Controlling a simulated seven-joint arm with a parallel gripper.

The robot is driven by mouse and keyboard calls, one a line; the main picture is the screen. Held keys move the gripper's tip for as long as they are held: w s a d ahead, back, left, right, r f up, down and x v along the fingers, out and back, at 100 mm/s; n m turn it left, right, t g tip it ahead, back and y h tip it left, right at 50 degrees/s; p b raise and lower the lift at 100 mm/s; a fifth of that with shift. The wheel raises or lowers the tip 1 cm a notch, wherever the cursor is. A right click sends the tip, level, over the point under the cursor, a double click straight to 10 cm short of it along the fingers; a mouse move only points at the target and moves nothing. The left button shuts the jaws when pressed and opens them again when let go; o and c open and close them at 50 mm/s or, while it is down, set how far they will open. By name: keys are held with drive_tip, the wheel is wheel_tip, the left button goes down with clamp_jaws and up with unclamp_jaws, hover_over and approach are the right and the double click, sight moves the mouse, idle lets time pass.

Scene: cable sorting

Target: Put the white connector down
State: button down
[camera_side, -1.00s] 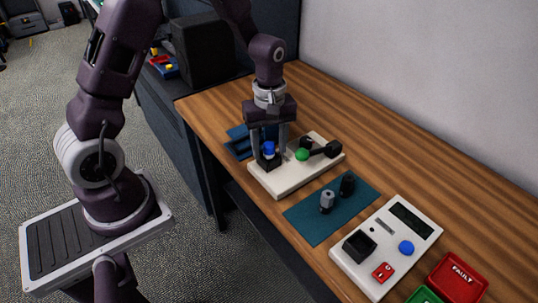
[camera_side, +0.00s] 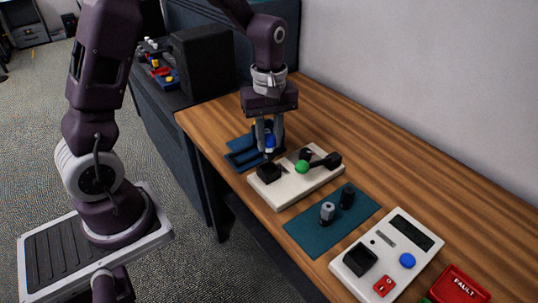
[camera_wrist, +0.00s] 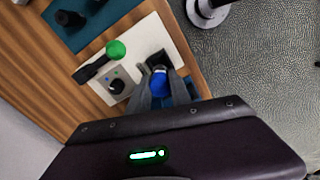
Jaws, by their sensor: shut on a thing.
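My gripper (camera_side: 269,148) is shut on a connector with a blue body (camera_side: 270,140) and holds it over the near edge of the dark blue tray (camera_side: 236,158). In the wrist view the blue connector (camera_wrist: 159,84) sits between my fingers, with a thin pale band at its top; I see little other white on it. Whether its lower end touches the tray is hidden. The black square socket (camera_side: 267,173) on the cream board (camera_side: 290,193) stands just in front of my gripper, apart from the held piece.
The board also carries a green ball (camera_side: 302,167) and a black lever (camera_side: 328,162). A teal mat (camera_side: 312,235) holds a grey plug (camera_side: 327,213) and a black plug (camera_side: 347,196). A white tester box (camera_side: 388,252) and a red FAULT bin (camera_side: 459,287) lie nearer. The wood behind is clear.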

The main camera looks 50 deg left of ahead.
sight(270, 138)
wheel_tip(270, 138, up, 3)
drive_tip(key=shift+d+r, duration=0.15)
drive_tip(key=s+d+f+m, duration=0.25)
drive_tip(key=d+m, duration=0.25)
drive_tip(key=d, duration=1.2)
drive_tip(key=f, duration=0.6)
drive_tip(key=d+f, duration=0.1)
drive_tip(key=f, duration=0.3)
drive_tip(key=shift+s, duration=0.4)
drive_tip(key=shift+f, duration=0.1)
drive_tip(key=c, duration=1.2)
unclamp_jaws()
